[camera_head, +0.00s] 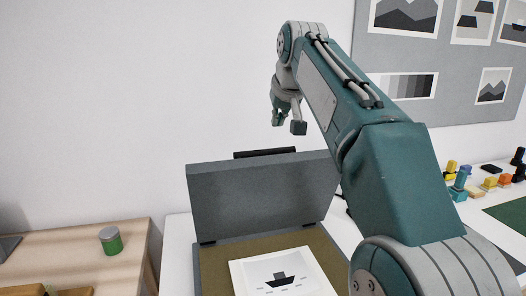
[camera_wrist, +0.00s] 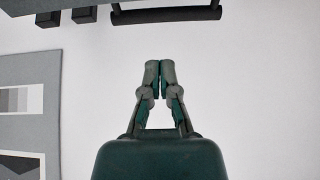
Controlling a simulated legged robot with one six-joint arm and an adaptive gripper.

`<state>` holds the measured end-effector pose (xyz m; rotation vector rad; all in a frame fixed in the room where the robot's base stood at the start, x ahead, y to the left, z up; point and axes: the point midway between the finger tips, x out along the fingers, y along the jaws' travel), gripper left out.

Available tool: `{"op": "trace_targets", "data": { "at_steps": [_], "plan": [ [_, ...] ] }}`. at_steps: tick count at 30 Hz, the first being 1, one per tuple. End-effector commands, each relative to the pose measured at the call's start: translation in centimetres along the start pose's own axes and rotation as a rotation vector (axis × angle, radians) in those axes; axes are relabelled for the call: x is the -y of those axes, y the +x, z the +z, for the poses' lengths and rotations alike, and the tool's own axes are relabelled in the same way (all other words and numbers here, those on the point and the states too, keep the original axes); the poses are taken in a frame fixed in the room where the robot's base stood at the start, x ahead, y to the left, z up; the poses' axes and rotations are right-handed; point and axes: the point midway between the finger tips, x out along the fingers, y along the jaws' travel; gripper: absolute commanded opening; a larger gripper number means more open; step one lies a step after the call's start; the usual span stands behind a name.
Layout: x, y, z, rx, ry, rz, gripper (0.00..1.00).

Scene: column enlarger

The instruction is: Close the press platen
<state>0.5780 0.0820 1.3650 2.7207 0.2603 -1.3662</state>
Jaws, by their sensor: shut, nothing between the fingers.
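The press platen (camera_head: 262,196) is a thick dark grey slab, raised and standing nearly upright at the back of the press in the head view. A dark handle bar (camera_head: 265,153) shows just above its top edge; it also shows at the top of the wrist view (camera_wrist: 165,15). The press bed (camera_head: 215,262) has a brown pad with a white print (camera_head: 283,272) of a dark boat on it. My gripper (camera_head: 278,119) hangs above the platen's top edge, apart from it. In the wrist view its fingers (camera_wrist: 160,66) are together and empty. My arm hides the platen's right edge.
A wooden table (camera_head: 70,262) with a green and grey canister (camera_head: 110,240) stands at left. A pinboard (camera_head: 455,75) with prints hangs at upper right. Small coloured objects (camera_head: 489,183) and a green mat (camera_head: 508,214) lie at right. Open air surrounds my gripper before the white wall.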

Motion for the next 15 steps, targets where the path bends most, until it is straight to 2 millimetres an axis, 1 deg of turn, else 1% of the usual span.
{"op": "trace_targets", "data": {
  "at_steps": [1,3,5,8,11,15],
  "plan": [
    [0.2,0.3,-0.6,-0.003,-0.004,-0.003,0.00],
    [0.2,0.3,-0.9,-0.007,-0.007,-0.005,0.00],
    [0.1,0.5,-1.1,-0.008,-0.008,-0.006,0.00],
    [0.0,1.2,-1.1,-0.007,-0.007,-0.007,0.00],
    [0.1,2.8,-1.1,-0.005,-0.007,-0.006,0.00],
    [0.3,5.5,-1.1,-0.005,-0.008,-0.005,0.00]
  ]
}}
